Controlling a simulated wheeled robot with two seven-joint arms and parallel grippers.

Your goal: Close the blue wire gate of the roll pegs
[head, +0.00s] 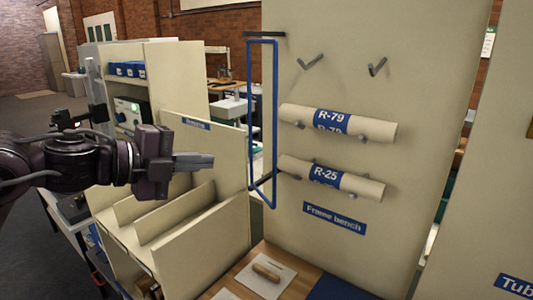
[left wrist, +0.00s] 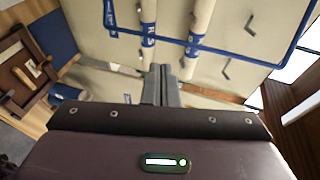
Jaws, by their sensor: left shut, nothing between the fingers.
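The blue wire gate (head: 276,110) is a tall thin frame at the left edge of the cream peg panel (head: 400,60). It looks narrow in the head view, standing out from the panel, clear of the rolls' fronts. In the left wrist view the blue wire (left wrist: 215,47) crosses the top of the picture. Two paper rolls, R-79 (head: 375,129) and R-25 (head: 362,186), rest on pegs. My left gripper (head: 210,161) is shut and empty, left of the gate and apart from it in the head view. Its fingers also show in the wrist view (left wrist: 161,72). My right gripper is not in view.
Two upper pegs (head: 310,62) are empty. A cream slotted rack (head: 175,215) stands below my left gripper. A wooden bench (head: 215,289) with a wooden-handled tool (head: 266,271) lies under the panel. There is open air between my gripper and the gate.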

